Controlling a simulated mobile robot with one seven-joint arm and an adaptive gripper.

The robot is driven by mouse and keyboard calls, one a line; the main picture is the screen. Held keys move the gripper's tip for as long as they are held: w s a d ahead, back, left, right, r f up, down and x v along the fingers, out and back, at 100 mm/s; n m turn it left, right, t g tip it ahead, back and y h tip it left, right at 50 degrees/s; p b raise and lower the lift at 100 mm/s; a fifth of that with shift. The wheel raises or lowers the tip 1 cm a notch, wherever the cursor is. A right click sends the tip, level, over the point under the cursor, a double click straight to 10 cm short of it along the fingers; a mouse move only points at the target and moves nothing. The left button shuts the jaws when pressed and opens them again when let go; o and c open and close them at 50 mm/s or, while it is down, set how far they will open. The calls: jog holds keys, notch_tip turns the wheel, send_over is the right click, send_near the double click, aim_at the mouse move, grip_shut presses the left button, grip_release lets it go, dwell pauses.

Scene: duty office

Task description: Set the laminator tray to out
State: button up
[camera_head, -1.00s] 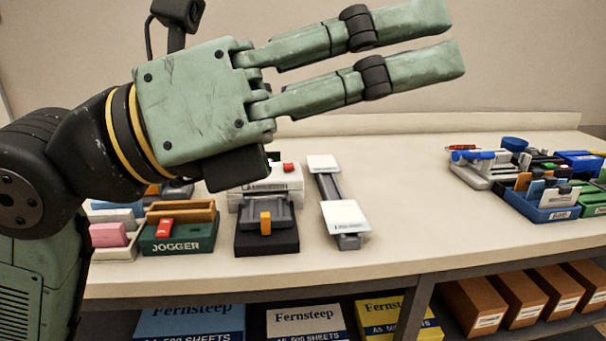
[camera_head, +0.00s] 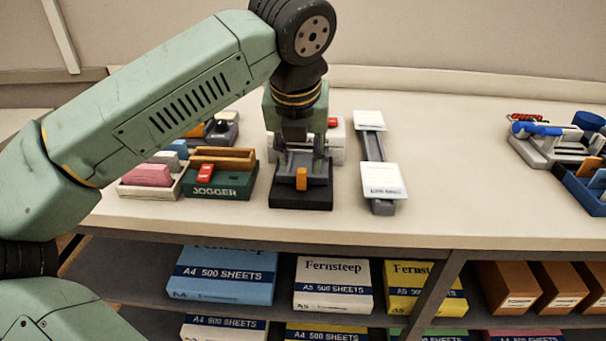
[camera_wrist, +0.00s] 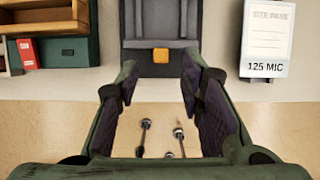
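The white laminator (camera_head: 338,150) stands on the counter, partly hidden behind my gripper. In front of it is a dark grey tray (camera_head: 318,168) on a black base (camera_head: 300,199), with an orange tab (camera_head: 301,179) at its front. In the wrist view the tray (camera_wrist: 160,15) and orange tab (camera_wrist: 161,56) show at the top centre, beyond my fingertips. My gripper (camera_head: 303,150) points down above the tray area. In the wrist view my gripper (camera_wrist: 160,78) is open, its fingers apart with nothing between them. Whether the fingers touch the tray cannot be told.
The green jogger (camera_head: 236,186) with a red part stands left of the tray. A grey strip with white cards (camera_head: 382,181) lies to the right, one reading 125 MIC in the wrist view (camera_wrist: 266,68). Paper packs (camera_head: 333,285) fill the shelf below.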

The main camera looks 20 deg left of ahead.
aim_at(302, 171)
jog(key=b+x, duration=0.1)
jog(key=x, duration=0.4)
grip_shut()
dwell(0.4)
dwell(0.4)
